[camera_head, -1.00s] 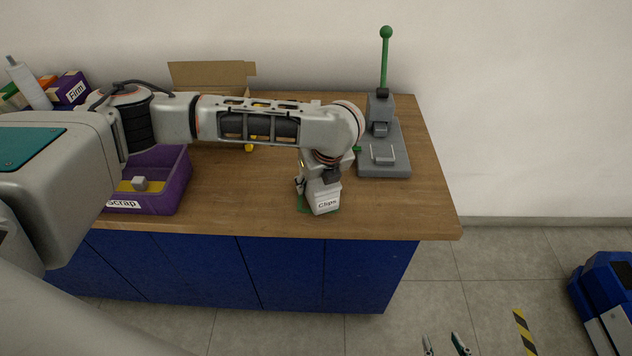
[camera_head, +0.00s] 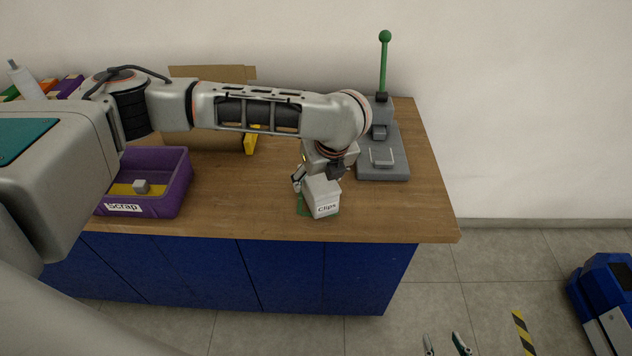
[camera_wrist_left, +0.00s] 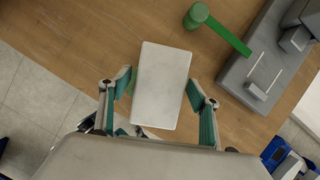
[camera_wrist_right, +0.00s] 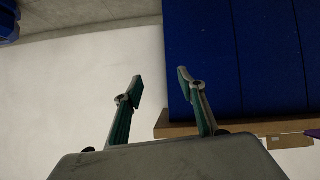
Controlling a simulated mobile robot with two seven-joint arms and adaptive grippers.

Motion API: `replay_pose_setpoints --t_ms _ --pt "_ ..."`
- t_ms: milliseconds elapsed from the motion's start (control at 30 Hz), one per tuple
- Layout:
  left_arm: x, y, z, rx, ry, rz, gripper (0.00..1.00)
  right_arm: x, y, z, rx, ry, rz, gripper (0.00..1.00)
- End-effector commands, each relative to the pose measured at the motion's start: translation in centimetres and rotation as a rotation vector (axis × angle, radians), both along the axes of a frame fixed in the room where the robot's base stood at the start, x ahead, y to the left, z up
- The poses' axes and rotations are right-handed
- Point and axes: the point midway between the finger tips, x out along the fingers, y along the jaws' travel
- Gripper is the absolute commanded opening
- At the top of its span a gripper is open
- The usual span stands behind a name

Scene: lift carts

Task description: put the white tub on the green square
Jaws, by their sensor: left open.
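The white tub (camera_head: 321,197), labelled "Clips", is at the front of the wooden bench. It appears to stand on the green square (camera_head: 302,207), which shows mostly along its left side; the rest is hidden beneath it. In the left wrist view the tub's pale top (camera_wrist_left: 162,86) lies between the fingers. My left gripper (camera_head: 318,181) is open, with one finger on either side of the tub; narrow gaps show beside it. My right gripper (camera_head: 444,343) is open and empty over the floor, and it also shows in its wrist view (camera_wrist_right: 160,85).
A grey press (camera_head: 383,160) with a green lever stands right behind the tub. A purple "Scrap" bin (camera_head: 165,200) holding a small grey block is at left. A cardboard box (camera_head: 205,140) stands behind my left arm. Bare bench lies between bin and tub.

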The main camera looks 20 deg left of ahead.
Motion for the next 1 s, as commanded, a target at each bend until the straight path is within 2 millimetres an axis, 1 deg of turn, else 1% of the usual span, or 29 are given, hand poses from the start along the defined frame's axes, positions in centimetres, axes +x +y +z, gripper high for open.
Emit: replay_pose_setpoints --t_ms 33,200,300,400,567,1000 --pt "-0.2 -0.3 1.4 0.002 -0.004 -0.005 0.62 0.0 0.0 0.4 0.0 0.0 0.0 0.4" --pt "-1.2 -1.1 4.4 0.001 -0.003 -0.003 0.62 -0.3 -0.4 0.1 -0.007 0.014 -0.006 0.4" --pt "-1.7 -1.4 5.7 0.0 -0.002 -0.002 0.62 -0.5 -0.9 -0.4 -0.013 0.025 -0.012 0.4" --pt "-2.0 -1.6 6.5 0.001 -0.001 -0.001 0.62 -0.6 -1.2 -0.5 -0.017 0.027 -0.018 0.4" --pt "-2.3 -1.8 7.0 0.001 0.001 -0.001 0.62 -0.5 -1.2 -0.4 -0.017 0.027 -0.019 0.4" --pt "-2.3 -1.8 7.0 0.001 0.001 -0.001 0.62 -0.6 -0.9 -0.4 -0.013 0.028 -0.017 0.4"
